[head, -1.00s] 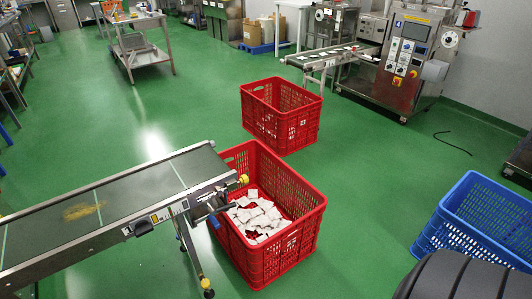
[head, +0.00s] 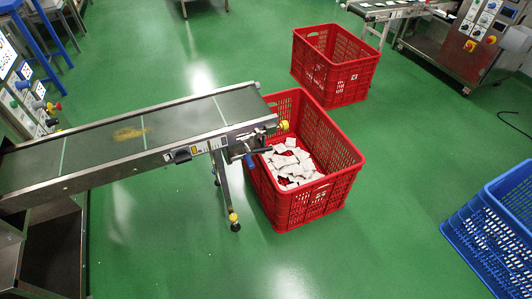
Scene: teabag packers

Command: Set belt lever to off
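A conveyor belt (head: 100,142) with a dark green surface and metal side rails runs from the left edge to the middle of the head view. On its near side rail, toward the right end, is a small black box (head: 181,154) beside a labelled strip. Further right, under the belt's end, is a dark fitting with a blue-tipped handle (head: 250,160). Which of these parts is the belt lever, and its setting, I cannot tell at this size. Neither of my grippers is in view.
A red crate (head: 345,172) holding white teabag packets (head: 290,165) stands at the belt's right end. An empty-looking red crate (head: 335,82) stands behind it. A blue crate (head: 480,240) is at the right. Green floor (head: 160,245) in front of the belt is clear.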

